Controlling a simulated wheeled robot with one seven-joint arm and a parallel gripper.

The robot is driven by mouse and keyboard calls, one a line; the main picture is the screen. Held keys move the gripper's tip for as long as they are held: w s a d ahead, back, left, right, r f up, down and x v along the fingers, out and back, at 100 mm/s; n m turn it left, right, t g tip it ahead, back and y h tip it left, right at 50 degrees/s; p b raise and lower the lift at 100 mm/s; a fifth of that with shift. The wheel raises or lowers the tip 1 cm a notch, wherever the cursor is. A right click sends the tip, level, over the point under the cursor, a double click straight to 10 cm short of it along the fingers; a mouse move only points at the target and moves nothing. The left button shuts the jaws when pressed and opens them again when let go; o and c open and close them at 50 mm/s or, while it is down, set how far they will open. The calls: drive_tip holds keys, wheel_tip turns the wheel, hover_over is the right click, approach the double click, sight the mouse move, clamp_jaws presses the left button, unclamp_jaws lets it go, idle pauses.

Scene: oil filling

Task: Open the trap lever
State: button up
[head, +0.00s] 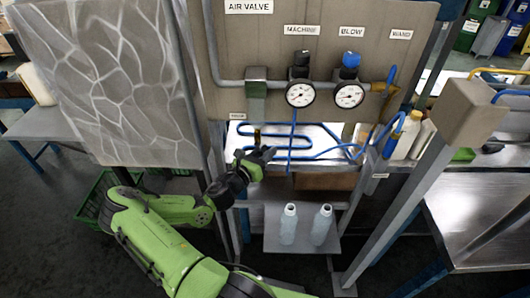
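A grey-green block with a narrower body below it (256,90) hangs on the left side of the air panel, above a small label that I cannot read for sure. A small dark piece with a yellow part (257,136) hangs below it; it looks like the trap lever, but its position is too small to tell. My gripper (267,153) is at the end of my green arm, just below this piece, and points up and right. The fingers are dark and small, and I cannot tell whether they touch it or how far apart they are.
Two pressure gauges (299,95) (349,96) sit on the panel (225,50) to the right. A coiled blue hose (325,152) lies behind my gripper. Two pale bottles (289,224) (321,225) stand on a low shelf. A grey post (400,205) stands at right.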

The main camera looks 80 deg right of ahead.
clamp_jaws()
drive_tip(key=m+p, duration=0.1)
drive_tip(key=p, duration=0.1)
drive_tip(key=w+m+t+y+p, duration=0.1)
drive_tip(key=p, duration=0.1)
drive_tip(key=shift+w+a+f+m, duration=0.15)
drive_tip(key=shift+w+f+m, duration=0.05)
drive_tip(key=shift+w+m, duration=0.1)
drive_tip(key=shift+s, duration=0.1)
drive_tip(key=shift+o, duration=1.2)
unclamp_jaws()
drive_tip(key=v, duration=1.5)
drive_tip(key=shift+w+a+r, duration=0.2)
drive_tip(key=shift+a+r, duration=0.1)
drive_tip(key=shift+y, duration=0.3)
